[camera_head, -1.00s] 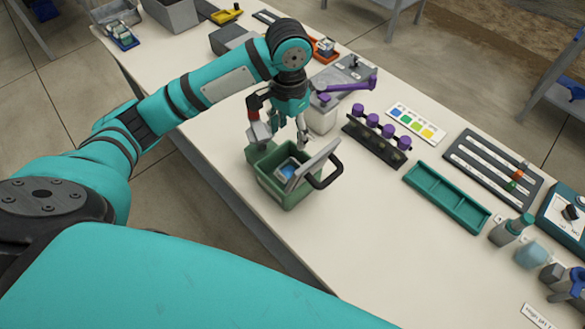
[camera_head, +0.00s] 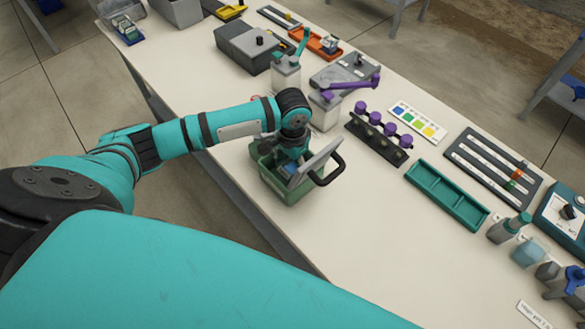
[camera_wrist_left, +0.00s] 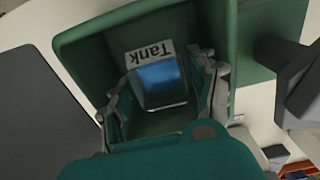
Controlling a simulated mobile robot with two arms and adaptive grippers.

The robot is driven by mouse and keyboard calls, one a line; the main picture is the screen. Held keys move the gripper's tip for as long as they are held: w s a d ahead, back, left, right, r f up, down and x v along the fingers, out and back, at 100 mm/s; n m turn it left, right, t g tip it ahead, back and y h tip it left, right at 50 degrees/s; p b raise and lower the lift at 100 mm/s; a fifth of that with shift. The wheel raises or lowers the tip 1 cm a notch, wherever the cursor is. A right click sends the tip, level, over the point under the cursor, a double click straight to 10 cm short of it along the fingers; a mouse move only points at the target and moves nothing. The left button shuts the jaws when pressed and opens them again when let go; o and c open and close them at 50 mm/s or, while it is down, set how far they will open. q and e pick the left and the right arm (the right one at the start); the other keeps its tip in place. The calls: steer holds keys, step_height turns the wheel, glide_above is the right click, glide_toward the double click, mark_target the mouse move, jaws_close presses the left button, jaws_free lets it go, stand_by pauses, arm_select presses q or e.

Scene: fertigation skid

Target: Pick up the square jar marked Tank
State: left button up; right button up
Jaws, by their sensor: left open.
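The square jar marked Tank (camera_wrist_left: 159,80) sits inside a green box (camera_wrist_left: 90,50) in the left wrist view. It has blue contents and a white label with black lettering at its far edge. My left gripper (camera_wrist_left: 162,92) is open, with one finger on each side of the jar, inside the box. I cannot tell whether the fingers touch it. In the head view the left gripper (camera_head: 288,168) reaches down into the green box (camera_head: 290,192) and mostly hides the jar. The box's grey lid (camera_head: 317,161) with a black handle stands tilted open. My right gripper is not in view.
Two square containers, one with a teal lever (camera_head: 286,72) and one with a purple lever (camera_head: 325,110), stand behind the box. A rack with purple knobs (camera_head: 378,138) and a teal tray (camera_head: 446,195) lie to the right. The table front right of the box is clear.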

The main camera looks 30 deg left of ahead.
arm_select(q)
steer(key=c, duration=1)
